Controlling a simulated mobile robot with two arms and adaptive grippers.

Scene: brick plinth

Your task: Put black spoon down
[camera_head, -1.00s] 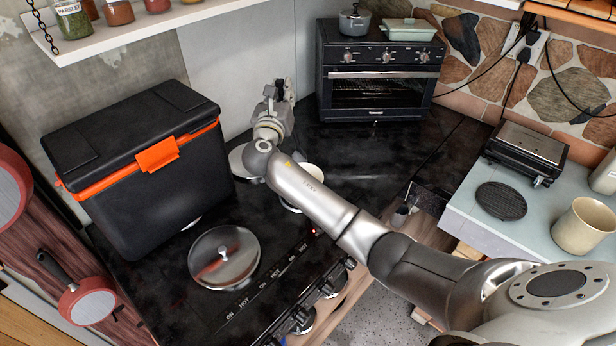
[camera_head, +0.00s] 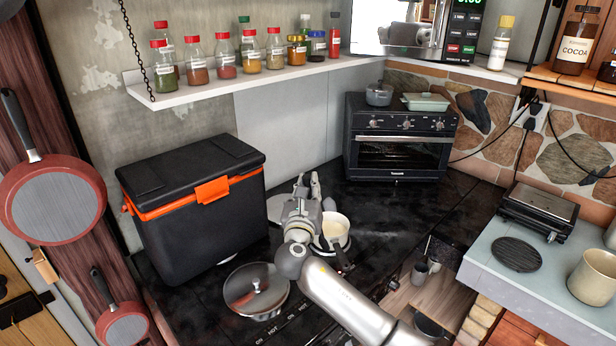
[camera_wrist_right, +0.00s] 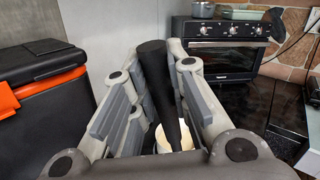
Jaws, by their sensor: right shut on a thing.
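My right gripper (camera_head: 308,188) is above the back of the black stovetop, pointing toward the back wall. In the right wrist view its fingers (camera_wrist_right: 160,75) are shut on the black spoon (camera_wrist_right: 153,70). A thick, dark, nearly upright length of the spoon shows between the fingers; the rest of it is hidden. In the head view the spoon cannot be made out. A cream pot (camera_head: 336,226) stands on the stove just right of the gripper, partly behind my arm. My left gripper is not in view.
A black cooler (camera_head: 195,220) with an orange latch stands left of the gripper. A toaster oven (camera_head: 400,140) is at the back right. A lidded pan (camera_head: 257,290) sits in front. Dark surface (camera_head: 395,210) right of the pot is clear. A jar shelf (camera_head: 250,80) hangs above.

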